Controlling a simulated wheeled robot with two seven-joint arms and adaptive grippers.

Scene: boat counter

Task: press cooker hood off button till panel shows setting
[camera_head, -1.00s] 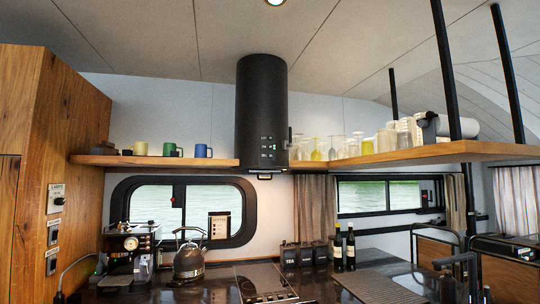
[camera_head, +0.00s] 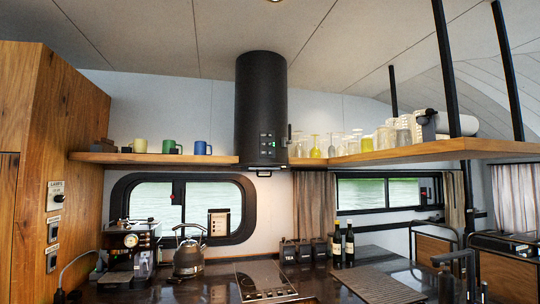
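The cooker hood (camera_head: 260,85) is a black cylinder hanging from the ceiling in the middle of the head view. Its control panel (camera_head: 267,142) is low on the front, with small pale buttons and a green lit mark. The buttons and any setting text are too small to read, so I cannot tell which one is off. Neither of my grippers is in view, and nothing visibly touches the panel.
A wooden shelf (camera_head: 400,155) with glasses runs right of the hood; mugs stand on the left shelf (camera_head: 120,158). Below are a hob (camera_head: 265,282), a kettle (camera_head: 188,258) and a coffee machine (camera_head: 130,250). Black posts hang at right. The space before the hood looks clear.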

